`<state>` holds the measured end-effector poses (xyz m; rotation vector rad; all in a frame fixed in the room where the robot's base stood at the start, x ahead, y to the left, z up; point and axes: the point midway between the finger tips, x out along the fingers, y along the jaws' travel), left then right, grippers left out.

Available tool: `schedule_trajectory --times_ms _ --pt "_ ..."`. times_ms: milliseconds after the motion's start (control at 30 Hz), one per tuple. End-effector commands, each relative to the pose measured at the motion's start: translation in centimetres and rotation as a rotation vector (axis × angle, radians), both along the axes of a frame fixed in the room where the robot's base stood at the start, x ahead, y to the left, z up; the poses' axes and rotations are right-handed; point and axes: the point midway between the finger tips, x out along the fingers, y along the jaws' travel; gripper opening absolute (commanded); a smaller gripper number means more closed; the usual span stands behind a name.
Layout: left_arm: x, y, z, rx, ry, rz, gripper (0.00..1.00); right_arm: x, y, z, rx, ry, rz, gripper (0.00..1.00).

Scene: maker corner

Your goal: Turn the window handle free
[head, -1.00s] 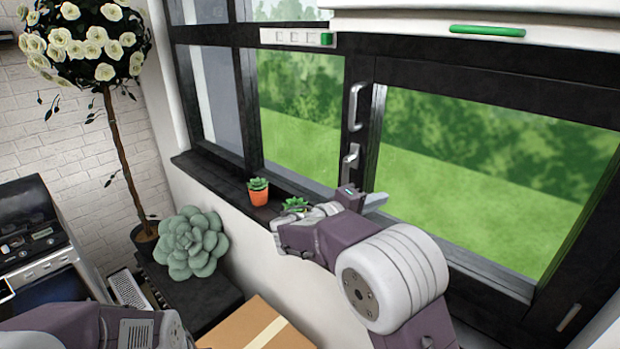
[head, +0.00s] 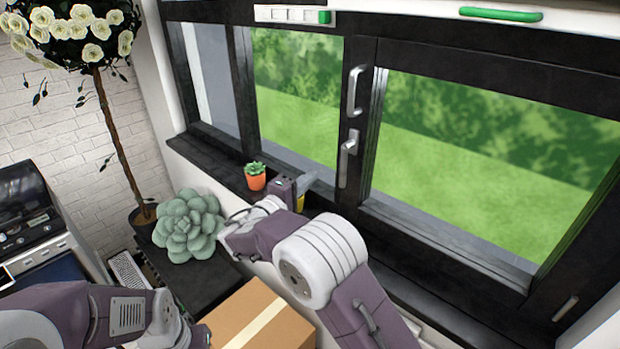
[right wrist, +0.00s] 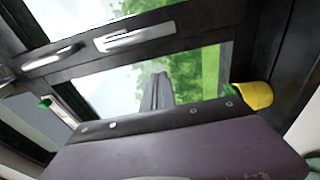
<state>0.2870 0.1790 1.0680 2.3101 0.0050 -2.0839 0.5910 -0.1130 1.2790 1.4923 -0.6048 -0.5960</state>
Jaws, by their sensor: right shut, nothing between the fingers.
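The silver window handle (head: 349,146) sits on a tall plate on the dark upright frame bar, below a longer silver pull handle (head: 355,90). In the right wrist view the window handle (right wrist: 135,37) lies on the bar at upper left, beside the pull handle (right wrist: 55,58). I cannot tell its exact angle. My right gripper (head: 312,180) is lower left of the window handle, over the sill, apart from it. Its fingers are together and empty, also in the right wrist view (right wrist: 159,88). My left arm shows at lower left; its fingers are out of view.
An orange-potted succulent (head: 256,178) stands on the dark sill (head: 215,158). A yellow pot (right wrist: 256,95) is close to my right gripper. A large succulent (head: 188,226) and cardboard box (head: 262,320) are below. The sill right of the gripper looks clear.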

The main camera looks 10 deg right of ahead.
Motion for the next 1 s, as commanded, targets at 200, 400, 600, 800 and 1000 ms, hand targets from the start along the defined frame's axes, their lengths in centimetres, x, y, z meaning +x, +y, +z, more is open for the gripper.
schedule_trajectory --times_ms 200,400,600,800,1000 --pt "0.0 0.0 2.8 0.0 0.0 0.0 0.0 3.5 -3.6 0.6 0.001 0.002 -0.005 0.0" --pt "0.0 0.0 4.4 0.0 0.0 0.0 0.0 2.8 -5.4 0.5 -0.001 0.004 0.0 0.0" --pt "0.0 0.0 5.1 0.0 0.0 0.0 0.0 1.2 -6.2 0.2 0.001 0.002 0.0 0.0" --pt "0.0 0.0 5.1 0.0 0.0 0.0 0.0 1.0 -6.3 0.0 0.001 0.001 0.0 0.0" --pt "0.0 0.0 5.0 0.0 0.0 0.0 0.0 1.0 -6.2 0.0 -0.001 0.002 0.0 0.0"
